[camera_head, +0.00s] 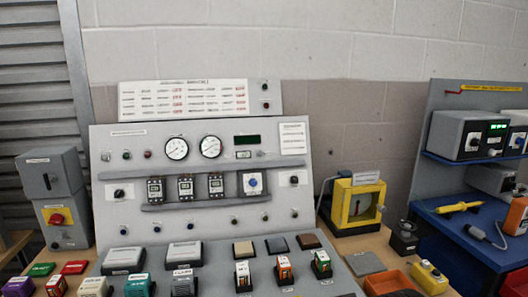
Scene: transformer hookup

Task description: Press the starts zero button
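A grey sloped control panel (215,222) stands in the middle of the head view. It carries two round dials (176,149) and (211,147), a dark display with green digits (247,139), and a row of small modules (186,187). Small round buttons or lamps dot the panel, such as a red one (147,154) and a dark one (264,216). Two more, one green and one red (265,104), sit on the upper sign board. The labels are too small to read, so I cannot tell which is the starts zero button. My gripper is not in view.
A grey box with a red-yellow switch (57,217) stands at the left. A yellow-framed device (357,204) stands right of the panel. A blue shelf unit (461,165) with instruments is at the far right. Coloured blocks (139,284) crowd the front.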

